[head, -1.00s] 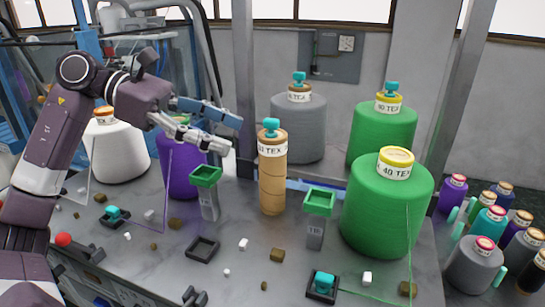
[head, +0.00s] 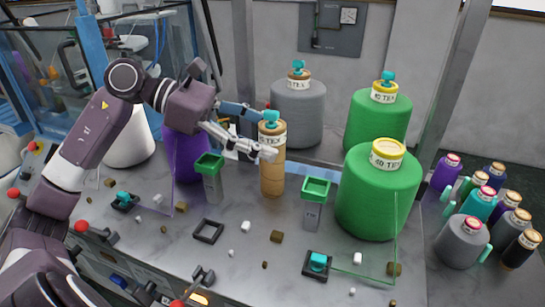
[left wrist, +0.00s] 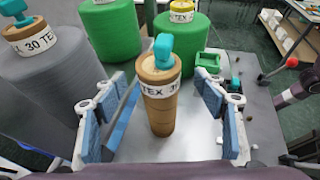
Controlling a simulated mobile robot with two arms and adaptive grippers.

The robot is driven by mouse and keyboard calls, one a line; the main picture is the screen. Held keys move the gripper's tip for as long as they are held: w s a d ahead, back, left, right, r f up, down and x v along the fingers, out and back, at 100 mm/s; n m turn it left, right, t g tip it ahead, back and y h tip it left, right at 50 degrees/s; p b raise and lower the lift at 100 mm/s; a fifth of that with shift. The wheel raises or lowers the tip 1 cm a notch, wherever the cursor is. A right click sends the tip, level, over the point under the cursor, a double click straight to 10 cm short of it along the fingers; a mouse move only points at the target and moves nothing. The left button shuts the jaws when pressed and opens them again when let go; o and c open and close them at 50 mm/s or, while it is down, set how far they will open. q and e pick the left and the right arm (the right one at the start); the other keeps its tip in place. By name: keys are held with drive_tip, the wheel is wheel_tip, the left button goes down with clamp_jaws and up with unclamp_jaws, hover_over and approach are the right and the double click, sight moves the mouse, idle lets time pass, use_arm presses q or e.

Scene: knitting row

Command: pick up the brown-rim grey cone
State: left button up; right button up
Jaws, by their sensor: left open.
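The brown-rim grey cone (head: 298,118) stands upright at the back of the table, with a white TEX label and a teal knob on top. In the left wrist view it is at the left (left wrist: 45,75), partly cut off by the edge. My left gripper (head: 258,133) is open and is in front of and to the left of the grey cone, apart from it. A slim tan column (head: 272,180) with a label and teal knob stands between its open fingers in the left wrist view (left wrist: 160,115). My right gripper is not in view.
Two green cones (head: 377,195) stand right of the column. A purple cone (head: 187,160) and a white one (head: 130,140) are at the left. Green-topped posts (head: 312,200), black square frames (head: 208,230) and small blocks are in front. Several small cones (head: 462,243) are at the far right.

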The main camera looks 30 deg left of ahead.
use_arm(q)
drive_tip(key=shift+a, duration=0.1)
drive_tip(key=c, duration=1.2)
drive_tip(key=shift+o, duration=0.2)
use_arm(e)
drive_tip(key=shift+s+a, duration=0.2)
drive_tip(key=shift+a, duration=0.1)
use_arm(q)
drive_tip(key=shift+r, duration=0.1)
